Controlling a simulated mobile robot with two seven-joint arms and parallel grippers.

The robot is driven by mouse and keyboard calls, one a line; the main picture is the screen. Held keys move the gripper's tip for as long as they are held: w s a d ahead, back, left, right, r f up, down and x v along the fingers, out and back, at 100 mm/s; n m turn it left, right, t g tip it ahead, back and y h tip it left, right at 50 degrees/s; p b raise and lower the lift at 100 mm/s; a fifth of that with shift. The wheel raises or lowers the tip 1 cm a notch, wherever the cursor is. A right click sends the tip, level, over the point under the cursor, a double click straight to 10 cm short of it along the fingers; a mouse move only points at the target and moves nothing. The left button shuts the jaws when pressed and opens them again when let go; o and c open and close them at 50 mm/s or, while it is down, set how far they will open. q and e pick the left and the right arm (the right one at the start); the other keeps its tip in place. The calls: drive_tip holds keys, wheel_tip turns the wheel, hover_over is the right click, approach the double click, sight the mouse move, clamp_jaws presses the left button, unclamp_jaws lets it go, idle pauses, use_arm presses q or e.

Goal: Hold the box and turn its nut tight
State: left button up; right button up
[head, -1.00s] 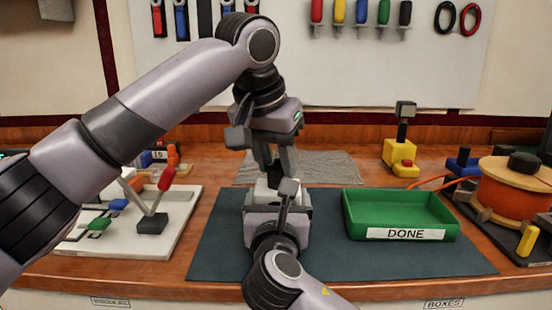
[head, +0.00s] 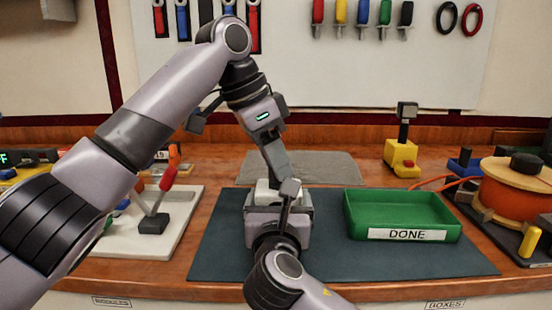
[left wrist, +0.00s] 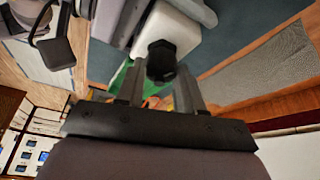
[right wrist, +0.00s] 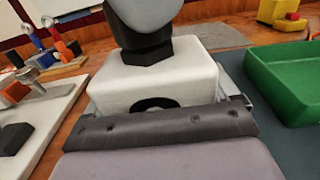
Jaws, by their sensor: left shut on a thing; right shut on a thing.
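The white box (head: 263,190) stands at the left-middle of the dark mat, mostly hidden by my arms in the head view. It shows clearly in the right wrist view (right wrist: 160,78), with a dark round opening in its near side. A black nut (right wrist: 147,54) sits on its top; the nut also shows in the left wrist view (left wrist: 161,62). My left gripper (head: 273,178) comes down from above, tilted, and is shut on the nut. My right gripper (head: 280,208) is shut on the box from the near side. Its fingertips are largely hidden.
A green tray (head: 348,228) marked DONE stands right of the box on the mat (head: 330,262). A cable spool (head: 512,195) is at the far right, a yellow-based device (head: 402,158) behind. A white board (head: 180,225) with levers lies left. A grey mat (head: 335,167) lies behind.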

use_arm(q)
drive_tip(key=shift+w+m+g, duration=0.15)
drive_tip(key=shift+m+g, duration=0.55)
drive_tip(key=shift+m, duration=1.2)
drive_tip(key=o, duration=1.1)
drive_tip(key=shift+c, duration=0.2)
drive_tip(key=shift+r, duration=0.15)
drive_tip(key=shift+v, duration=2.55)
drive_tip(key=a, duration=1.2)
use_arm(e)
drive_tip(key=shift+r, duration=0.1)
use_arm(q)
drive_tip(key=shift+w+a, duration=0.1)
